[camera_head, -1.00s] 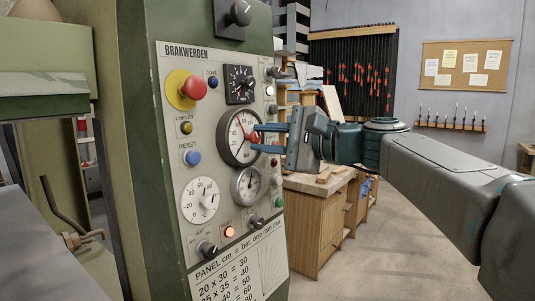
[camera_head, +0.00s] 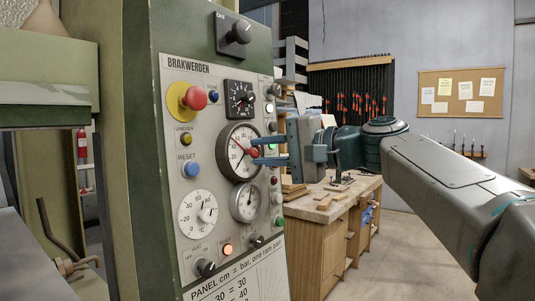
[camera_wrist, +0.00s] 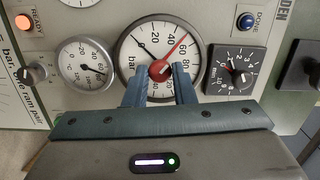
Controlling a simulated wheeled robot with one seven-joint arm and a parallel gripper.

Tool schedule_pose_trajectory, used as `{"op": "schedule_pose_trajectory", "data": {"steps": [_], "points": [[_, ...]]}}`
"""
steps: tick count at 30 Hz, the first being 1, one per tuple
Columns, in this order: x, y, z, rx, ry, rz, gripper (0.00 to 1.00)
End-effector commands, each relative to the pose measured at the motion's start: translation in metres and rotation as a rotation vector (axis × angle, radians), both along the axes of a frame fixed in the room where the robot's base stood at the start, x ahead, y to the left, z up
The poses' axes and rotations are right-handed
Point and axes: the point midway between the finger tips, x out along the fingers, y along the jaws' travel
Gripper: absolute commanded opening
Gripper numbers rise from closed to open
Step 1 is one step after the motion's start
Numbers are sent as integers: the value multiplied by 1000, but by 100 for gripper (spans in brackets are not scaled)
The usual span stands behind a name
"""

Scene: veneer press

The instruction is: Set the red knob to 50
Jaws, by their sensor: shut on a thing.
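The red knob (camera_wrist: 160,70) sits at the centre of the large round white gauge (camera_wrist: 138,62), with a red pointer. In the wrist view the pointer aims to the upper right, between the 40 and 60 marks. A thin black needle aims to the upper left. My gripper (camera_wrist: 160,84) has its two blue fingers closed on the red knob from both sides. The head view shows my gripper (camera_head: 262,152) reaching the gauge (camera_head: 228,165) from the right, with the red knob (camera_head: 252,152) partly hidden by the fingers.
The BRAKWERDEN panel also bears a red mushroom button (camera_head: 194,98), a black square dial (camera_head: 240,98), a blue RESET button (camera_head: 192,169), a white dial (camera_head: 195,214) and a smaller gauge (camera_head: 243,201). A wooden workbench (camera_head: 310,235) stands behind, to the right of the panel.

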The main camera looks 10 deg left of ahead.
Motion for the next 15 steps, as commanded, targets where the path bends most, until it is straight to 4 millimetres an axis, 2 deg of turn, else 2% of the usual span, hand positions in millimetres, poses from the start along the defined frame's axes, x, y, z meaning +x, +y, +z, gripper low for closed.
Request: {"op": "schedule_pose_trajectory", "data": {"steps": [7,8,10,15], "points": [[0,1,-2,-3,3,3,0],[0,1,-2,-3,3,3,26],[0,1,-1,-2,3,3,44],[0,0,-1,0,2,1,44]]}}
